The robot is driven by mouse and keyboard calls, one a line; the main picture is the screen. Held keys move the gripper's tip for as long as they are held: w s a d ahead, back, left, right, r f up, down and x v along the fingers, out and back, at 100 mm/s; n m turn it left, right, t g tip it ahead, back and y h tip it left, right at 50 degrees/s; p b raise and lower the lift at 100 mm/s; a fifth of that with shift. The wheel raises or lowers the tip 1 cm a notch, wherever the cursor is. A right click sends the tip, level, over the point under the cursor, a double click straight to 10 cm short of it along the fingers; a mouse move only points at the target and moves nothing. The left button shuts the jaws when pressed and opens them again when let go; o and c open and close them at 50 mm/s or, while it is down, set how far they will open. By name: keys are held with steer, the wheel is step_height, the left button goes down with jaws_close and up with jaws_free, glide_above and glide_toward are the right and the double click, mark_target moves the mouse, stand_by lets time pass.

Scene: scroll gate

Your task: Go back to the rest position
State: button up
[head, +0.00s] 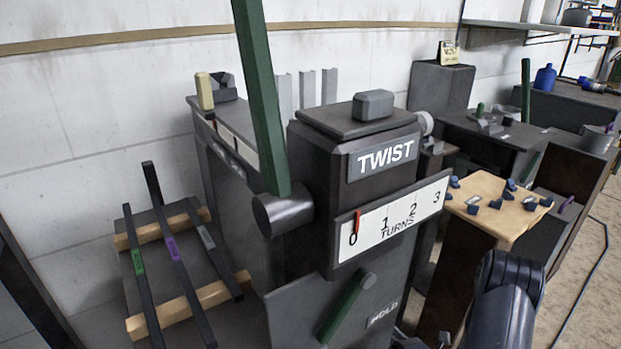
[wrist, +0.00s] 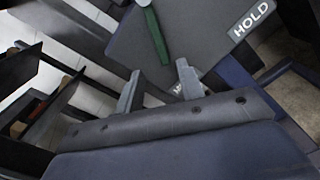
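My gripper (wrist: 157,78) shows in the wrist view with its two grey fingers apart and nothing between them. It is below the green handle (wrist: 156,36) on the grey panel marked HOLD (wrist: 205,38), and no contact can be made out. In the head view my dark arm is at the lower right, and the fingers are hidden. The dark TWIST machine (head: 345,225) stands in the middle with a tall green bar (head: 262,95) upright on its left side. Its red pointer (head: 356,222) is by 0 on the TURNS scale. The HOLD panel's green handle (head: 347,307) is tilted.
A rack (head: 215,294) with several dark bars stands at the left. A wooden-topped stand (head: 478,188) with several small blue pieces is to the right, close behind my arm. Other grey machines line the wall. Open floor (head: 590,290) lies at the far right, crossed by a cable.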

steer(key=w+a+n+b, duration=0.2)
steer(key=w+a, duration=0.1)
steer(key=w, duration=0.4)
steer(key=shift+w+a+f, duration=0.25)
steer(key=shift+w+f, duration=0.05)
